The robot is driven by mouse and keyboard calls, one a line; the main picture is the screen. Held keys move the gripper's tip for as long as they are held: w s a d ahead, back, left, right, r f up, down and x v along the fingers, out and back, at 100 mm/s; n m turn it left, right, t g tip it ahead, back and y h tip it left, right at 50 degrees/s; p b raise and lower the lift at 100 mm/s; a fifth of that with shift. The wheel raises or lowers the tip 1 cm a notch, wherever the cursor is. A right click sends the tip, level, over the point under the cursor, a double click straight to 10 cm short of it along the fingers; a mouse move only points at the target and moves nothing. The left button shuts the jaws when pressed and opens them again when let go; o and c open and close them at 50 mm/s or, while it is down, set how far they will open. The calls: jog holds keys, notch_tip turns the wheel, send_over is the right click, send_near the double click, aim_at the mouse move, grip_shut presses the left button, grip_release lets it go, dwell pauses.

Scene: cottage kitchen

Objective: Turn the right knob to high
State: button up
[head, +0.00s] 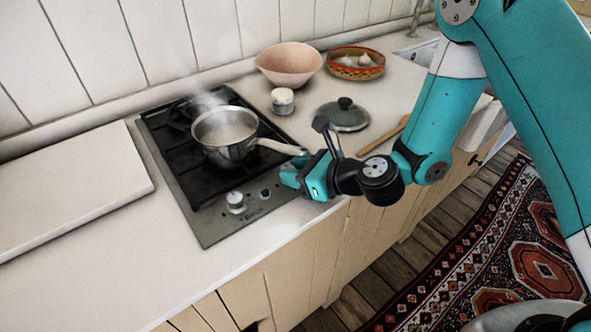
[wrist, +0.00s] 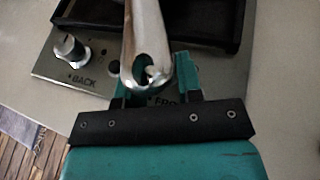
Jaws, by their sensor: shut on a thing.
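A black hob (head: 188,170) with a steel control panel is set in the counter. My gripper (head: 291,176) is low at the panel's right end, below the pan handle. It is shut on the right knob, which the handle end and the jaws hide, so its setting cannot be read. The wrist view shows the gripper fingers (wrist: 153,85) on either side of that spot, above a partly covered label starting "FRO". The left knob (head: 236,202) stands free; in the wrist view the left knob (wrist: 68,48) has the label "BACK".
A steaming steel pan (head: 225,140) sits on the hob, its handle (wrist: 145,40) reaching out over my gripper. A lid (head: 343,116), a small jar (head: 282,101), a wooden spoon (head: 380,138), a pink bowl (head: 289,66) and a patterned dish (head: 356,63) stand to the right and behind.

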jog(key=n+g+y, duration=0.1)
jog(key=n+g+y+p, duration=0.1)
jog(key=n+g, duration=0.1)
jog(key=shift+w+d+r+n+g, duration=0.15)
jog(key=shift+w+d+n+g, duration=0.05)
jog(key=shift+w+n+g, duration=0.15)
jog(key=n+g, duration=0.1)
jog(key=n+g+p, duration=0.1)
jog(key=g, duration=0.1)
jog(key=shift+w+n+y, duration=0.2)
jog(key=shift+n+y, duration=0.1)
jog(key=shift+n, duration=0.05)
jog(key=n+g, duration=0.1)
jog(key=g, duration=0.1)
jog(key=n+g, duration=0.2)
jog(key=shift+w, duration=0.3)
jog(key=shift+w+a+n+g+h, duration=0.15)
jog(key=shift+n+g+h, duration=0.65)
jog(key=shift+n+g, duration=0.9)
jog(key=shift+g, duration=0.25)
jog(key=o, duration=0.9)
jog(key=shift+a, duration=0.1)
